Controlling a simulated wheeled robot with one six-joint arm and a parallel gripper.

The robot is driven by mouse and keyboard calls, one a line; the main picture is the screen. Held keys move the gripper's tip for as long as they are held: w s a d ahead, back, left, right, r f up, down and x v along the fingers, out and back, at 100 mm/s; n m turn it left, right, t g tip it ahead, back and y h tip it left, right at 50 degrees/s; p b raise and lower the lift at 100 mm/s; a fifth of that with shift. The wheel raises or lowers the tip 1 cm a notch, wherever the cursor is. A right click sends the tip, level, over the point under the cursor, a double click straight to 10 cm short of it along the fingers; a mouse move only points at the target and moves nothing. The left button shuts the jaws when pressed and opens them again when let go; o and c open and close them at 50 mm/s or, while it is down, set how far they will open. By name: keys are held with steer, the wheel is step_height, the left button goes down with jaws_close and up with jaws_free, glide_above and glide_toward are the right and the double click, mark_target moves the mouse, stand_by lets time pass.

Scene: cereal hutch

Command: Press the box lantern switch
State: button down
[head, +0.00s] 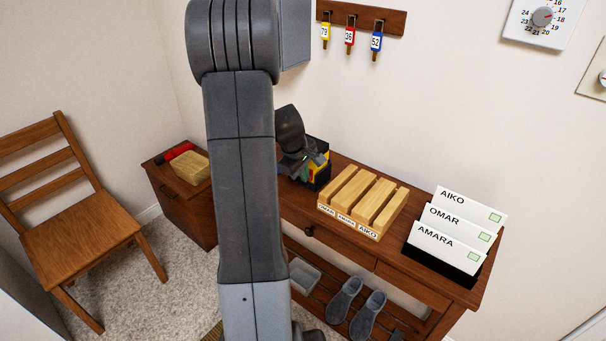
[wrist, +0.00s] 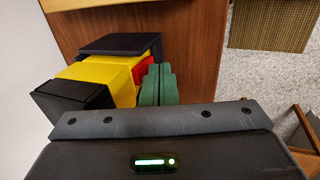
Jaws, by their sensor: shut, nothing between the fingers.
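The box lantern is a yellow block with black ends on the hutch top. In the head view its yellow side (head: 322,160) shows just right of my gripper, which partly hides it. In the wrist view the lantern (wrist: 96,72) lies left of the fingers, with a red patch, likely its switch (wrist: 144,69), right beside the green fingertips. My gripper (head: 303,162) is shut and empty, with its fingers (wrist: 160,72) together. I cannot tell whether the fingertips touch the red part.
On the hutch top (head: 400,263), a slotted wooden rack (head: 362,200) and a black card holder (head: 440,262) stand to the right. Key tags (head: 350,37) hang above. A side cabinet (head: 180,205) and a chair (head: 80,225) are at left. Slippers (head: 367,317) lie below.

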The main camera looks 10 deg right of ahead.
steer(key=shift+w+d+f+b, duration=0.15)
steer(key=shift+d+f+b, duration=0.05)
steer(key=shift+f+b, duration=0.1)
steer(key=shift+r, duration=0.15)
steer(key=shift+r+p, duration=0.1)
steer(key=shift+p, duration=0.2)
steer(key=shift+r+p, duration=0.55)
steer(key=shift+r, duration=0.15)
